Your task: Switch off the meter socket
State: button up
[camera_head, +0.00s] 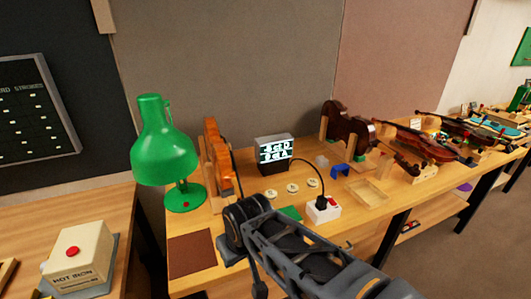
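The meter socket (323,210) is a small white box on the bench, right of the picture's middle. A red switch (334,201) shows on its top right, and a black plug with a cable stands in it. The cable runs back to the meter (273,153), a dark box whose screen is lit with white characters. I cannot make out gripper fingers there.
A green lamp (166,145) stands at the bench's left, by a brown mat (191,253). Several round discs lie between meter and socket. A shallow wooden tray (368,193) and a blue block (340,171) are beyond the socket. A hot iron box (78,255) sits on the left table.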

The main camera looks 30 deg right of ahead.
aim_at(331, 200)
jog(key=z, duration=1.5)
jog(key=k, duration=0.65)
jog(key=z, duration=0.05)
jog(key=i, duration=1.05)
jog(key=u, duration=0.85)
